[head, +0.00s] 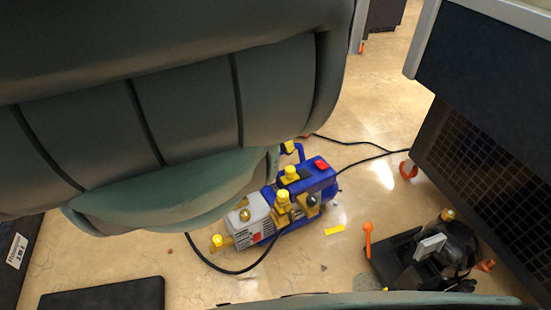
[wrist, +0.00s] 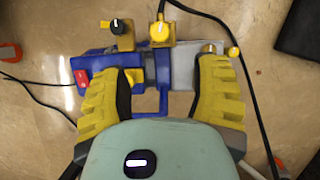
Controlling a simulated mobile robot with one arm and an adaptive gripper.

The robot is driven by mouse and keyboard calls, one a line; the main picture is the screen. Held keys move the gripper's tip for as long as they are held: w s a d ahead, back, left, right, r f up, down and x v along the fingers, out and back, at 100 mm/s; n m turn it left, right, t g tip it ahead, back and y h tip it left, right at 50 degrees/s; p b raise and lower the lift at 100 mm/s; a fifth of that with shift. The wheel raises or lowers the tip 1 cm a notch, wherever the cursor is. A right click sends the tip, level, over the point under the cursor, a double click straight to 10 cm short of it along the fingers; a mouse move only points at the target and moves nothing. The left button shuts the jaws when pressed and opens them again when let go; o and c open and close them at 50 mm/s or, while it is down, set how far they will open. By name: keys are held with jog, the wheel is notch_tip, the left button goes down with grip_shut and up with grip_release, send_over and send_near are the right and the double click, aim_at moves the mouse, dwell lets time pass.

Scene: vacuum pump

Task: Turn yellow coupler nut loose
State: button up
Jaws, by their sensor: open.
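A blue and grey pump (head: 318,179) with several yellow fittings stands on the floor in the head view. In the wrist view its blue body (wrist: 103,63) lies beyond my gripper (wrist: 165,92). A smaller yellow cap (wrist: 234,52) is at the right. I cannot tell which is the coupler nut. My gripper's yellow fingers are wide apart, with the blue handle (wrist: 151,109) seen between them. My arm hides part of the pump in the head view.
Black cables (head: 365,160) run across the tiled floor. A black device with an orange handle (head: 367,238) stands to the pump's right. A dark cabinet (head: 480,165) is at the far right, and a dark flat panel (head: 105,297) lies lower left.

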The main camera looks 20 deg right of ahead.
aim_at(283, 196)
jog(key=w+a+f+m+t+y+b, duration=0.1)
jog(key=w+a+f+m+t, duration=0.2)
jog(key=w+a+f+t, duration=0.45)
jog(key=w+a+f+m+t+b, duration=0.2)
jog(key=w+a+f+t, duration=0.3)
jog(key=w+a+t, duration=0.4)
jog(key=s+d+m+h, duration=0.1)
jog(key=s+m+h, duration=0.1)
jog(key=s+h, duration=0.1)
jog(key=s+d+m+h, duration=0.1)
jog(key=s+m+h, duration=0.2)
jog(key=s, duration=0.2)
jog(key=s+d+m+h+b, duration=0.1)
jog(key=s+d+m+h, duration=0.1)
jog(key=s+m+h, duration=0.1)
jog(key=shift+s, duration=0.55)
jog(key=s+d+r+m+g+h+b, duration=0.15)
jog(key=s+m+g+h, duration=0.45)
jog(key=s, duration=0.9)
jog(key=w+d, duration=0.2)
jog(key=d, duration=0.2)
jog(key=w+d+n, duration=0.1)
jog(key=w+d, duration=0.1)
jog(key=d, duration=0.3)
jog(key=w+d+n+t+h, duration=0.1)
jog(key=w+d, duration=0.1)
jog(key=d, duration=0.3)
jog(key=shift+w+d+p, duration=0.1)
jog(key=shift+w+p, duration=0.2)
jog(key=shift+w, duration=0.1)
